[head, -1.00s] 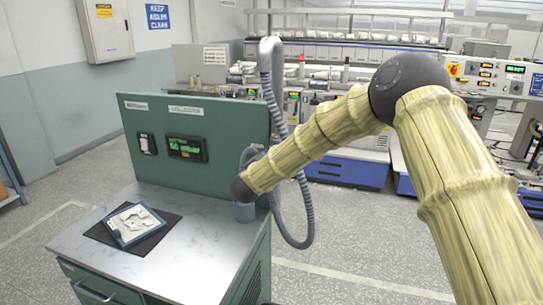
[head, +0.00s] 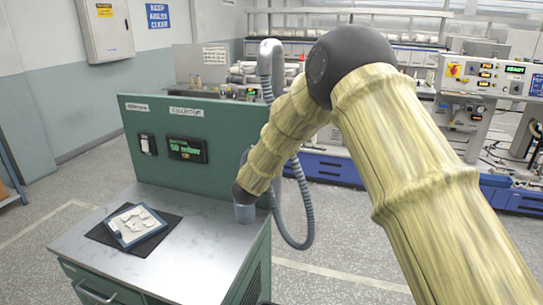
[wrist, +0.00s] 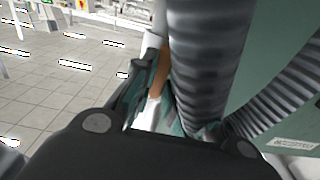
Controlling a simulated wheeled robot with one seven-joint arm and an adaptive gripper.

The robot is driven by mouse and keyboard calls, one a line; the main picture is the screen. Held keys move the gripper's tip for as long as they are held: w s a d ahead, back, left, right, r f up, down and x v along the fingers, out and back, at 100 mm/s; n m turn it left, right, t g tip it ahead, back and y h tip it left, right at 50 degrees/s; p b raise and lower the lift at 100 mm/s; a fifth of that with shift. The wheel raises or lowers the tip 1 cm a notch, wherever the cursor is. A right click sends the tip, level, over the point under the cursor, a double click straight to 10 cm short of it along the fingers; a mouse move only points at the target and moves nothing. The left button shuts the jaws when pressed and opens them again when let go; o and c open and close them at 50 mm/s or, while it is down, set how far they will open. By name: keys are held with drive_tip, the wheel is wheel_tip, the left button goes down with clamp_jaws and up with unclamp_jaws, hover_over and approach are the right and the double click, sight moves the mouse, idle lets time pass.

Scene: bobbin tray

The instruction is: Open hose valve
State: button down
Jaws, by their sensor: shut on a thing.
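The grey ribbed hose (head: 304,205) loops beside the right end of the green panel (head: 215,125). It fills the middle of the wrist view (wrist: 200,70). In the wrist view my gripper (wrist: 165,112) is close against the hose, with its fingers around a small part there. An orange-brown piece (wrist: 158,72), apparently the valve handle, shows by the left finger. The hold itself is mostly hidden by the gripper and the hose. In the head view my forearm hides the valve and the fingers; a grey-blue cylinder (head: 244,213) shows below my wrist.
The green panel carries a switch (head: 147,144) and a lit display (head: 187,148). A blue-framed tray (head: 135,225) with pale pieces lies on a dark mat on the metal worktop (head: 190,270).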

drive_tip(key=shift+s+f+n, duration=0.1)
drive_tip(key=shift+f+n, duration=0.2)
idle(0.4)
drive_tip(key=c, duration=1.5)
unclamp_jaws()
drive_tip(key=shift+c, duration=0.2)
drive_tip(key=shift+o, duration=0.5)
drive_tip(key=shift+r, duration=0.15)
drive_tip(key=v, duration=1.2)
drive_tip(key=shift+d, duration=0.1)
